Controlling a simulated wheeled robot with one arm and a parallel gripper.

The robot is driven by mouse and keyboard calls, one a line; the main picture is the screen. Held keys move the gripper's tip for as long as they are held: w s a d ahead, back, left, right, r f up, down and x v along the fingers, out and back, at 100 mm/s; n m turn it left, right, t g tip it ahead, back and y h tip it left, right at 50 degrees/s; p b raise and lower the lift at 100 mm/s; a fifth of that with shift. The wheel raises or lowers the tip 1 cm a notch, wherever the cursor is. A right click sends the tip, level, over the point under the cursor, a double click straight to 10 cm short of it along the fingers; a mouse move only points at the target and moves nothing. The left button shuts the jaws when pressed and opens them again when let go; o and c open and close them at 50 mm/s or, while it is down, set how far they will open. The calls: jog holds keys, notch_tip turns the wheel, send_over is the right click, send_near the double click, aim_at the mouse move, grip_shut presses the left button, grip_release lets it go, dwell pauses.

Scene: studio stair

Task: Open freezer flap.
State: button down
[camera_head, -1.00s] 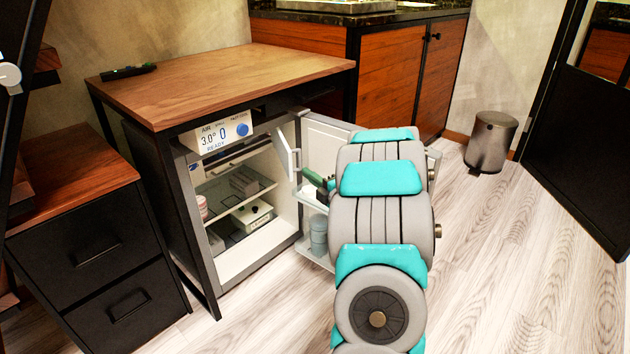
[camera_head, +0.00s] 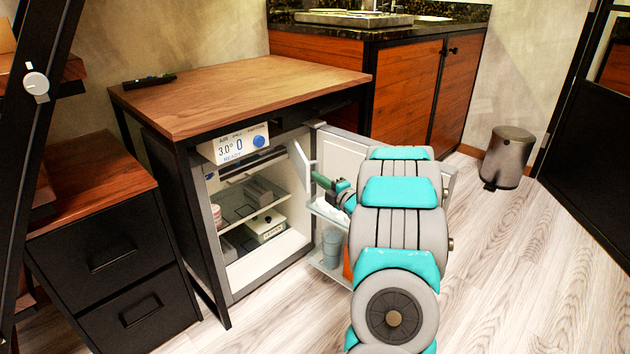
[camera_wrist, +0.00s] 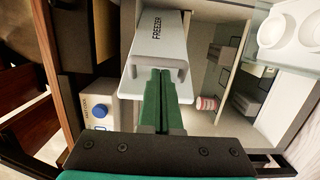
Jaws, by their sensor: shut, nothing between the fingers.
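The freezer flap (camera_head: 303,158) is a white panel at the top of the open fridge (camera_head: 262,205). It stands out from the fridge's front, swung open. In the wrist view the flap (camera_wrist: 157,35) fills the upper middle, with the word FREEZER and a raised lip at its near end. My gripper (camera_wrist: 165,73) is shut and empty, its green fingers together at the flap's lip; I cannot tell whether they touch it. In the head view my gripper (camera_head: 317,178) is just right of the flap; my arm hides part of the fridge door.
The fridge door (camera_head: 340,150) stands open to the right, with cups (camera_head: 331,245) on its shelf. A wooden table top (camera_head: 240,92) is above the fridge. Black drawers (camera_head: 110,260) stand at left. Floor at right is clear up to a bin (camera_head: 508,158).

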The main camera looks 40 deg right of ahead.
jog(key=shift+n+y, duration=0.4)
jog(key=shift+y, duration=0.2)
jog(key=d, duration=0.2)
jog(key=s+d, duration=0.1)
jog(key=d, duration=0.2)
jog(key=shift+s+f, duration=0.1)
jog(key=shift+s, duration=0.1)
